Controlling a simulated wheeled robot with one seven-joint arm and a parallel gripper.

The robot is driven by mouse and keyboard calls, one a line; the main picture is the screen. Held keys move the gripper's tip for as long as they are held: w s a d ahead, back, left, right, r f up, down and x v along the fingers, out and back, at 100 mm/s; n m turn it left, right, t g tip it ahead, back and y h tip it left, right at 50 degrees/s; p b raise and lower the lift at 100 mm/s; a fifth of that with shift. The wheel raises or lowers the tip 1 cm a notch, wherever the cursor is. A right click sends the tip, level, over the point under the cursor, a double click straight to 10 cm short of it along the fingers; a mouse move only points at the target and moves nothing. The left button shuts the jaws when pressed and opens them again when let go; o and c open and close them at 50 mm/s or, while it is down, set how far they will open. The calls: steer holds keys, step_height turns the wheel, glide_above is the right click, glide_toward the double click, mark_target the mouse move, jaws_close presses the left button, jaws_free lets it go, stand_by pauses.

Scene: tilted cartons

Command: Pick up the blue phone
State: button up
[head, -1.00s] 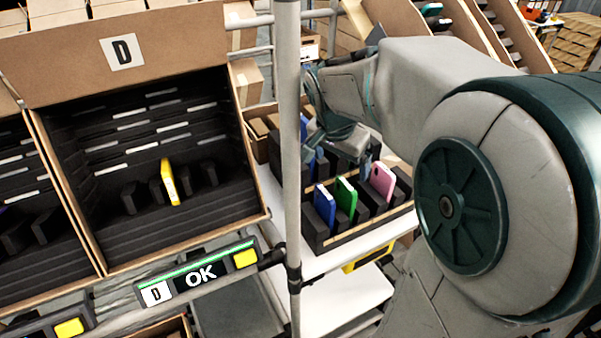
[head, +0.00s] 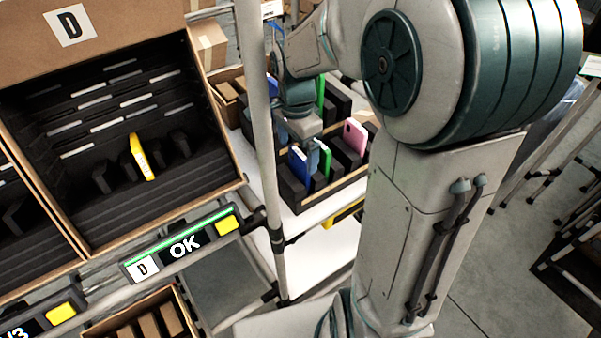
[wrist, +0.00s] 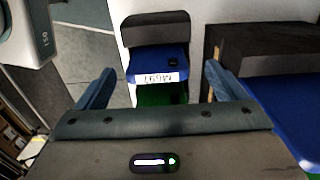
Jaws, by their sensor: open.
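A blue phone (head: 299,166) stands tilted at the front left of the dark-slotted tray (head: 335,191). Another blue phone (head: 272,88) is farther back, partly hidden by my arm. My gripper (head: 312,150) is low over the front phones, its fingers partly hidden. In the wrist view my open gripper (wrist: 158,85) has a blue phone (wrist: 150,58) with a white label ahead, between the lines of its fingers. I cannot tell whether the fingers touch anything. A larger blue surface (wrist: 285,105) lies beyond the right finger.
Green (head: 323,160) and pink (head: 354,138) phones stand in the same tray. An upright pole (head: 262,120) stands close left of it. The carton marked D (head: 90,238) holds a yellow phone (head: 142,158); a panel below reads OK (head: 185,244).

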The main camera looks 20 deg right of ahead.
mark_target(300, 164)
steer(key=shift+d+f+p, duration=0.15)
steer(key=shift+f+p, duration=0.05)
steer(key=shift+f, duration=1.2)
steer(key=shift+d+f+p, duration=0.15)
steer(key=shift+f+p, duration=0.05)
steer(key=shift+f, duration=1.15)
steer(key=shift+c, duration=0.3)
steer(key=c, duration=1.1)
steer(key=shift+r, duration=0.1)
